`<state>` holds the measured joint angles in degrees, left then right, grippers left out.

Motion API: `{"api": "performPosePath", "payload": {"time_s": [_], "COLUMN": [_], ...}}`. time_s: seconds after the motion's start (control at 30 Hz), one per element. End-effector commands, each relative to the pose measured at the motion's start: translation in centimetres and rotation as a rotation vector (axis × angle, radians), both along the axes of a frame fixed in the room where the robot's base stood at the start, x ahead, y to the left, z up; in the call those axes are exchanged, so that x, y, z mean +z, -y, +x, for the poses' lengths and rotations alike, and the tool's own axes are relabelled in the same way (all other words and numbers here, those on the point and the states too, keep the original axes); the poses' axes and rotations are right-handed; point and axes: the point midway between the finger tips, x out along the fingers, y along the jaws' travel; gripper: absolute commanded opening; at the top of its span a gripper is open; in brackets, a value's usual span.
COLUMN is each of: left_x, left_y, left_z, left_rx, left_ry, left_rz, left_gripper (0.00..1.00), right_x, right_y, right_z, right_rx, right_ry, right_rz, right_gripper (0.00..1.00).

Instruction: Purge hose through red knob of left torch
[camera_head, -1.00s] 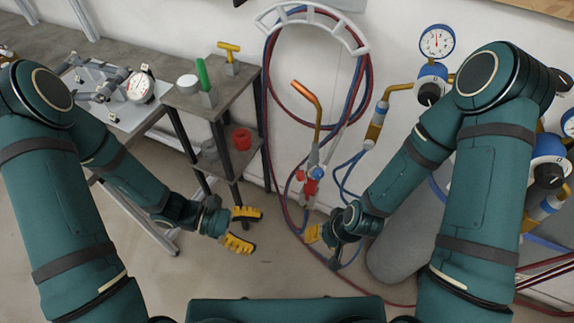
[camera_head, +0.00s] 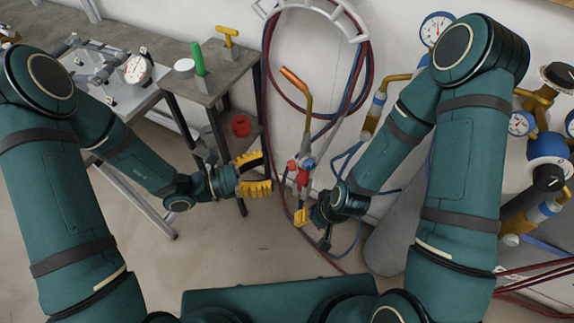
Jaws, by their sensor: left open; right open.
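The torch (camera_head: 303,130) stands upright in front of the wall, with a copper tip bent to the upper left and a brass neck. A red knob (camera_head: 303,179) and a blue knob (camera_head: 309,165) sit low on its body. Red and blue hoses (camera_head: 367,75) hang coiled on a white wall bracket. My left gripper (camera_head: 266,173) is open, its yellow-padded fingers just left of the knobs and apart from them. My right gripper (camera_head: 301,217) is open just below the red knob, by the torch's lower end; its far finger is partly hidden, and contact is unclear.
A small shelf stand (camera_head: 222,85) at left holds a green-handled tool (camera_head: 199,58), a yellow T-handle (camera_head: 228,37) and a red ring (camera_head: 241,125) lower down. A grey cylinder (camera_head: 393,240) and brass regulators with gauges (camera_head: 437,27) stand at right. The floor between the arms is clear.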

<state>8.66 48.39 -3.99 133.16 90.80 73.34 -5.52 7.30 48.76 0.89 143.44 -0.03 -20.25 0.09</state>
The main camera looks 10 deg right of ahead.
Motion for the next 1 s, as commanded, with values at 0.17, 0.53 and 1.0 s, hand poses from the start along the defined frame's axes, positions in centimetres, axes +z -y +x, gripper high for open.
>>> {"api": "performPosePath", "payload": {"time_s": [0.17, 0.53, 1.0], "left_x": [-0.1, 0.0, 0.0], "left_y": [3.2, 5.6, 5.5], "left_z": [0.5, 1.1, 1.1], "left_rx": [-0.004, 0.000, 0.000], "left_ry": [0.001, 0.000, 0.000], "left_rz": [-0.001, 0.000, 0.000], "left_gripper": [0.57, 0.57, 0.00], "right_x": [-0.5, -0.7, -0.7], "right_y": [0.0, 0.0, 0.0], "right_z": [0.1, 0.2, 0.2], "right_rx": [-0.001, 0.000, 0.000], "right_ry": [0.002, 0.004, 0.004], "right_rz": [0.000, -0.001, -0.001], "right_gripper": [0.47, 0.47, 0.47]}}
